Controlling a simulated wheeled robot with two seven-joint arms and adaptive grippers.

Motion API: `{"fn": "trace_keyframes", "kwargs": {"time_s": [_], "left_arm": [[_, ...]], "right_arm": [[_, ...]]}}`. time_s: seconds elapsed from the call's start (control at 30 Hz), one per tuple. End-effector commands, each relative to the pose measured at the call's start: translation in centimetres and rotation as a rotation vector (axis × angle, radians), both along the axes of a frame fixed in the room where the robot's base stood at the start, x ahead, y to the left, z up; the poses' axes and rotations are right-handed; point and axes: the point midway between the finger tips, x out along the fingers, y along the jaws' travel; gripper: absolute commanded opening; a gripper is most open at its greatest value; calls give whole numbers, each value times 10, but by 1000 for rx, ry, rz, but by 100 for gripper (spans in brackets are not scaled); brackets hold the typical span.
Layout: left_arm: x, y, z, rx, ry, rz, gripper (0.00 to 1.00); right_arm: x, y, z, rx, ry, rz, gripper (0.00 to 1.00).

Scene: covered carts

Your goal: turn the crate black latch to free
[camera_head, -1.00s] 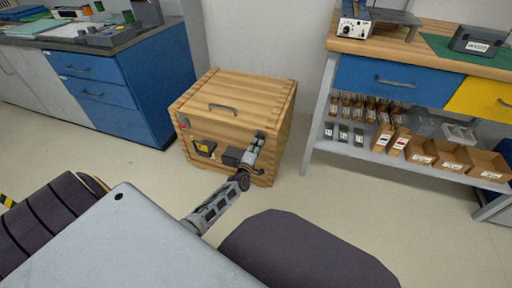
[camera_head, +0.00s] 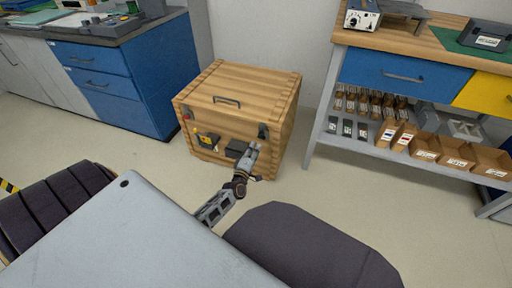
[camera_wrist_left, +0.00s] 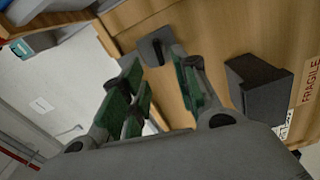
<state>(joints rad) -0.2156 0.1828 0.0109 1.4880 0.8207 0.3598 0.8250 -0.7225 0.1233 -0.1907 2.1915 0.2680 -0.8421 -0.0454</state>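The wooden crate (camera_head: 242,83) stands on the floor in the middle of the head view, lid closed. Its black latch (camera_head: 263,131) is at the upper right of the front face. In the left wrist view the latch (camera_wrist_left: 153,46) lies just beyond the fingertips; whether it has turned cannot be told. My left gripper (camera_head: 254,148) is just below and left of the latch in the head view. In the wrist view its green-padded fingers (camera_wrist_left: 163,78) are spread with nothing between them. My right gripper is not in view.
A dark block (camera_head: 236,149) sticks out of the crate front beside the gripper, and a yellow-marked black part (camera_head: 207,141) sits farther left. A blue drawer cabinet (camera_head: 125,85) stands left. A workbench (camera_head: 430,47) with a shelf of boxes stands right. Floor is clear between them.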

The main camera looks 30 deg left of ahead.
Motion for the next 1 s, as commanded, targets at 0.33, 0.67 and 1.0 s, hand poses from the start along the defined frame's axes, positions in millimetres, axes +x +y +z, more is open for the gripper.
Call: {"fn": "trace_keyframes", "kwargs": {"time_s": [0.33, 0.67, 1.0], "left_arm": [[-31, -7, -1, 0, 2, 0, 30], [-44, -10, 0, 0, 0, 1, 30], [-45, -10, 0, 0, 0, 1, 30]], "right_arm": [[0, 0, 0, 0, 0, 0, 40], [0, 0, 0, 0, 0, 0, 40], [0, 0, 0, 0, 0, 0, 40]]}}
